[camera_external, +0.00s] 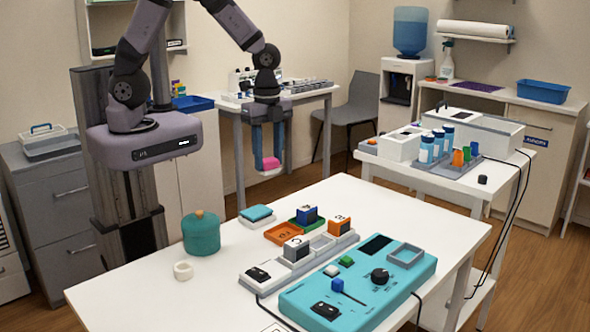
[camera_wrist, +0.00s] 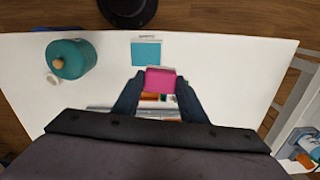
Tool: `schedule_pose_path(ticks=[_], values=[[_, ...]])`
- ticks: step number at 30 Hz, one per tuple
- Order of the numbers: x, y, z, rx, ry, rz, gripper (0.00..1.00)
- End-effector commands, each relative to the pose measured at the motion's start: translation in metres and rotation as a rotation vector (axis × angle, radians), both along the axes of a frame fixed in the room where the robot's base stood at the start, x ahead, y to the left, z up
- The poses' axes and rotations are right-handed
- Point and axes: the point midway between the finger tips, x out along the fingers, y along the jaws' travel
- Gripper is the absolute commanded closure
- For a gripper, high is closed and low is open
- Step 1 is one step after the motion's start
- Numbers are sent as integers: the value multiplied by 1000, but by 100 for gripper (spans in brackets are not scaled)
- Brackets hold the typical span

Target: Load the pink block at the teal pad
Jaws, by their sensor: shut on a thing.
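My gripper (camera_external: 268,152) hangs above the far edge of the white table in the external view, fingers pointing down. It is shut on the pink block (camera_external: 269,164), which is held in the air between the fingertips. In the wrist view the pink block (camera_wrist: 160,80) sits between the two dark fingers. The teal pad (camera_external: 257,213) lies on the table's far left part, lower than the held block and apart from it. In the wrist view the teal pad (camera_wrist: 146,54) shows bare, just above the block in the picture.
A teal lidded pot (camera_external: 201,234) and a white ring (camera_external: 183,270) stand left of the pad. An orange tray (camera_external: 283,233), small blocks and a teal control panel (camera_external: 360,285) fill the right side. The table's left front is clear.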

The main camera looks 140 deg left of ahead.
Motion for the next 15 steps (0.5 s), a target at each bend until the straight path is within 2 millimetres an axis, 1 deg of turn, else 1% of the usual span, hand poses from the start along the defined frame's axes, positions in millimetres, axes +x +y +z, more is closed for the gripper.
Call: schedule_pose_path(ticks=[1, 3, 5, 6, 9, 12, 15], values=[[-5, -15, 9, -5, 4, -18, 80], [-12, -31, 5, -4, 5, -8, 80], [-20, -44, -3, -5, 6, 63, 80], [-23, -47, -13, -3, 5, 127, 80], [-28, -52, -26, -1, 3, 283, 80], [-29, -52, -33, 0, 2, 440, 80], [-25, -48, -36, 2, 0, 586, 80]])
